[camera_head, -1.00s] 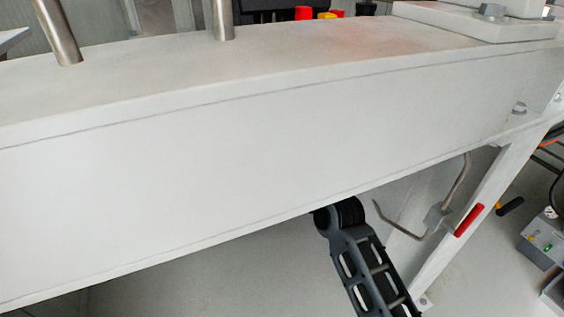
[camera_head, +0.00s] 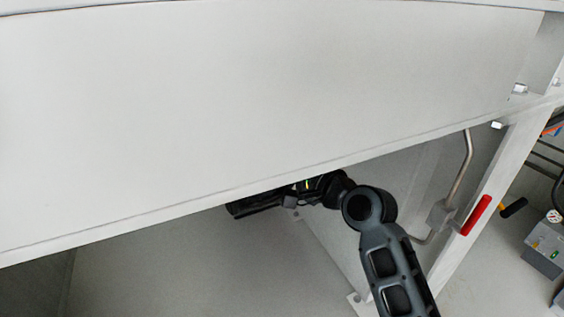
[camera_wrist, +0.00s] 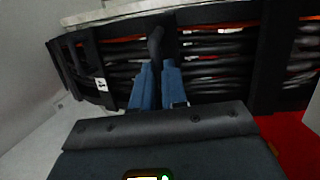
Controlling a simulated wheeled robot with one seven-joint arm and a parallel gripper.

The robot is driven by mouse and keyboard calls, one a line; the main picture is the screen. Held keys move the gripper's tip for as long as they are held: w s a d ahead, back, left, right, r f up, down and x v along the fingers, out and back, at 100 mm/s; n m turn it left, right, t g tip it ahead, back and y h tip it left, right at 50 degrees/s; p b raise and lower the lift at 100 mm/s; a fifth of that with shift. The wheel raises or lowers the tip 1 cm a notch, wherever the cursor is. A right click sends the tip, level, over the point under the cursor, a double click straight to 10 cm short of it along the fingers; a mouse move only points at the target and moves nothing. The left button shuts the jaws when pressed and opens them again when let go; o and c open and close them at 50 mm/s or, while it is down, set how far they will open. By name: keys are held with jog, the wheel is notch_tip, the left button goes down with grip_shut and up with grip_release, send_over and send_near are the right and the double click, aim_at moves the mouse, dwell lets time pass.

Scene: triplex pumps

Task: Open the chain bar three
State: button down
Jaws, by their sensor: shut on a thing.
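In the wrist view, a dark cable chain with several black cables runs across the top. Black upright bars cross it, one at the left (camera_wrist: 94,70) with a small white label, and a broad one at the right (camera_wrist: 271,60). My gripper (camera_wrist: 157,70) has two blue fingers close together around a dark bar (camera_wrist: 155,42) in the middle. I cannot read which number this bar has, and the fingers hide its lower part. In the head view my arm reaches under a large white beam (camera_head: 250,100), and the fingers cannot be made out there.
The white beam hangs low over my arm. A bent metal lever with a red grip (camera_head: 475,215) is at the right, close to my arm. A white leg (camera_head: 480,215) slopes down there. A grey box (camera_head: 545,248) stands on the floor farther right.

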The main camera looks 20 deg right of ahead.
jog(key=s+d+f+n+g+y, duration=0.1)
jog(key=s+d+n+g+y, duration=0.4)
jog(key=d+n+g+y, duration=0.1)
jog(key=shift+d+n+y+b, duration=0.35)
jog(key=shift+d+n+y, duration=0.5)
jog(key=shift+n+y, duration=0.45)
jog(key=c, duration=1.4)
grip_release()
jog(key=shift+c, duration=0.2)
jog(key=shift+o, duration=1.4)
jog(key=shift+r, duration=0.15)
